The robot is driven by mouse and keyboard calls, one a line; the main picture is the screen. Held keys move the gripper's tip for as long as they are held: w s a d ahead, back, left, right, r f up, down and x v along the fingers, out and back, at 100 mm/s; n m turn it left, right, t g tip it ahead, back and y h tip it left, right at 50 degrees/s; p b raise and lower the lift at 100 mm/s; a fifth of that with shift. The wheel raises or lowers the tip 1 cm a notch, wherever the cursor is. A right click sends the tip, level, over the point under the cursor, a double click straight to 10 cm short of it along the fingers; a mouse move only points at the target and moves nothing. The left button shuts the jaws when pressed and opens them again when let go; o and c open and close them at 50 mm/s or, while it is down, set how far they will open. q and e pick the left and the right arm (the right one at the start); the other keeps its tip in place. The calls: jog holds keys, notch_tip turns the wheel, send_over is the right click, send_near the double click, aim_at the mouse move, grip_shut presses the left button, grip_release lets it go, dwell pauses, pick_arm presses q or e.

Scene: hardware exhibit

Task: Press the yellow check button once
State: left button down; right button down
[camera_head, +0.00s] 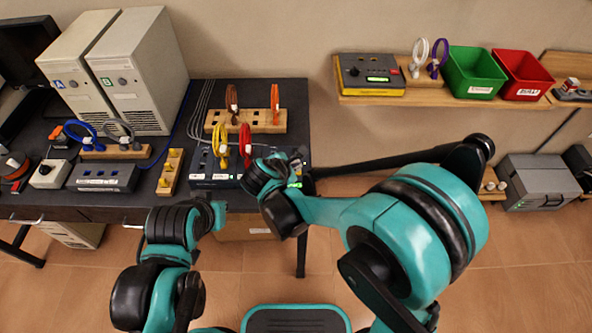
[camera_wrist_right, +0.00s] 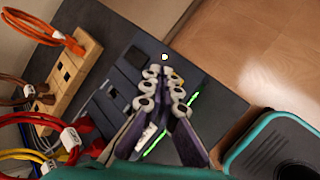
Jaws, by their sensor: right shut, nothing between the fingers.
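A dark flat device (camera_head: 228,181) with a lit green display sits at the front right of the dark table. My right gripper (camera_head: 299,154) is over its right end, with fingers shut and empty. The right wrist view shows the closed fingertips (camera_wrist_right: 165,76) low over the device, beside the green display strip (camera_wrist_right: 193,104). A small yellow patch (camera_wrist_right: 178,77), which may be the check button, shows right at the fingertips and is mostly hidden by them. I cannot tell whether they touch it. My left gripper (camera_head: 218,213) is near the table's front edge, its fingers unclear.
A wooden block (camera_head: 262,121) with cable loops stands behind the device; yellow and red cables (camera_head: 245,143) stand at it. A small wooden block (camera_head: 171,173) is to its left. Two computer towers (camera_head: 137,70) stand at the back left. A wall shelf (camera_head: 440,97) holds green and red bins.

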jog(key=shift+r+p, duration=1.95)
jog(key=shift+r, duration=0.6)
